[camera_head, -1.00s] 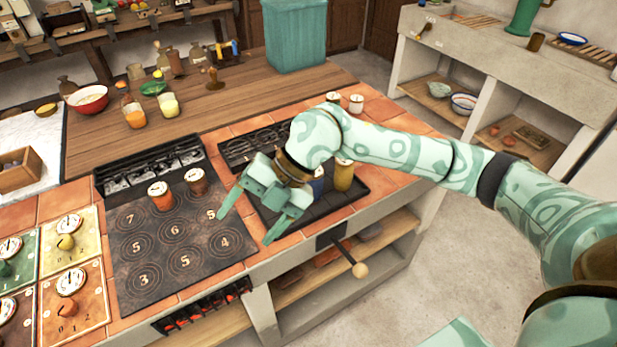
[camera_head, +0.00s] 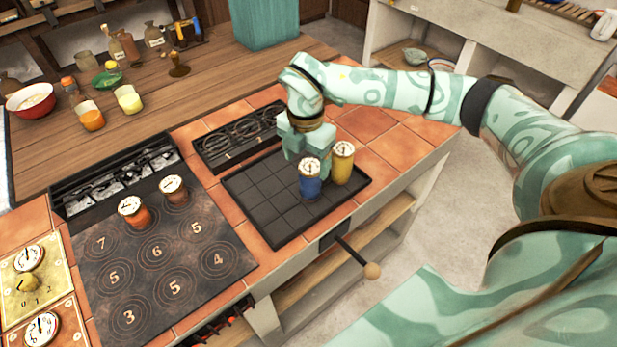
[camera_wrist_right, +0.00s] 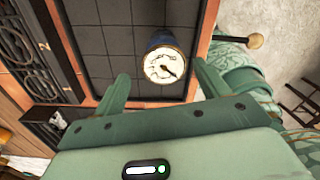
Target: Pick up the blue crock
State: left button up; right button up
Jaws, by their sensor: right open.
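The blue crock (camera_head: 310,184) stands upright on the dark gridded tray (camera_head: 262,212), with a white dial on its top. In the right wrist view the blue crock (camera_wrist_right: 164,62) shows its dial ahead of and between the two fingers. My right gripper (camera_head: 302,150) is behind the crock in the head view, its fingertips partly hidden. In the wrist view my right gripper (camera_wrist_right: 160,88) is open and empty, its fingers apart on either side of the crock. I cannot tell whether either finger touches it. My left gripper is not in view.
A yellow crock (camera_head: 343,164) stands close to the right of the blue one. Two more crocks, an orange-red one (camera_head: 134,213) and a brown one (camera_head: 173,189), stand on the numbered hob (camera_head: 140,262). A rod with a round knob (camera_head: 371,271) sticks out from the counter front.

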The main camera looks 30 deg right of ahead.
aim_at(310, 182)
jog(key=shift+f, duration=0.25)
jog(key=shift+s+f, duration=0.1)
jog(key=shift+f, duration=0.15)
jog(key=f, duration=0.1)
jog(key=f+b, duration=0.1)
jog(key=f, duration=0.2)
jog(key=shift+s+d+b, duration=0.15)
jog(key=shift+d+b, duration=0.15)
jog(key=shift+d, duration=0.05)
jog(key=shift+f, duration=0.4)
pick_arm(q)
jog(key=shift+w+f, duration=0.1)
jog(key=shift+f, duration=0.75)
pick_arm(e)
jog(key=shift+r, duration=0.1)
jog(key=c, duration=1.3)
